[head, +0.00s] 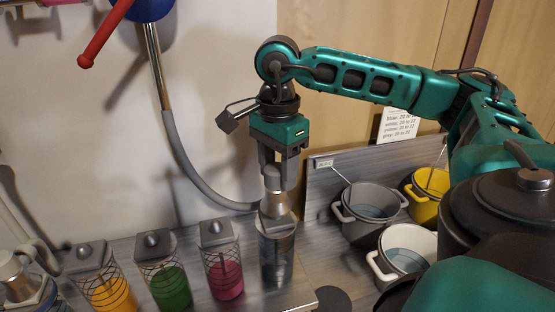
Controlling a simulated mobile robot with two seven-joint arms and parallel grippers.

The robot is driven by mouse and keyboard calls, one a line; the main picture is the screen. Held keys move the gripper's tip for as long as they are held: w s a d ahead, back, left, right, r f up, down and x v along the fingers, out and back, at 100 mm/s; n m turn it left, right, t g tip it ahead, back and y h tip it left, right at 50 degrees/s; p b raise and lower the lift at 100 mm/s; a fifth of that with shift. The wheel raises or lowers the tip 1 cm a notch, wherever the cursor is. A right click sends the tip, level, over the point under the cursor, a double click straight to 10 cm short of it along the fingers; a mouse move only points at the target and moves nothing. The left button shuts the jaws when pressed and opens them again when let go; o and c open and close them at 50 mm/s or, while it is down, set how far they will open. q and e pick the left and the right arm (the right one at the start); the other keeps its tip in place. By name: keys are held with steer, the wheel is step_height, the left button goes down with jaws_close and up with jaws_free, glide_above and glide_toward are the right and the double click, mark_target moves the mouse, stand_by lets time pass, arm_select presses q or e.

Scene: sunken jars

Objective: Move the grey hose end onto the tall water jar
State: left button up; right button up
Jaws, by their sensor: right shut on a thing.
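My right gripper (277,172) hangs pointing down, shut on the grey hose end (274,203), a silvery cone-shaped piece. The grey hose (190,175) curves down from the upper left and meets it from the left side. The hose end is upright at the top of a tall clear jar (276,258) with a grey top and dark, see-through contents, which looks like the water jar. I cannot tell whether the hose end touches the jar or is just above it. My left gripper is not in view.
Left of it stand jars with pink (224,277), green (171,285) and yellow (110,293) contents, with grey lids. Another metal fitting (15,277) is at far left. A red lever (104,38) hangs upper left.

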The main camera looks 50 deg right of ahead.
steer(key=shift+f, duration=0.15)
steer(key=shift+f+b, duration=0.9)
steer(key=shift+f, duration=0.05)
steer(key=o, duration=1.7)
steer(key=shift+o, duration=0.2)
step_height(320, 180, up, 6)
steer(key=p, duration=0.5)
steer(key=shift+r, duration=0.15)
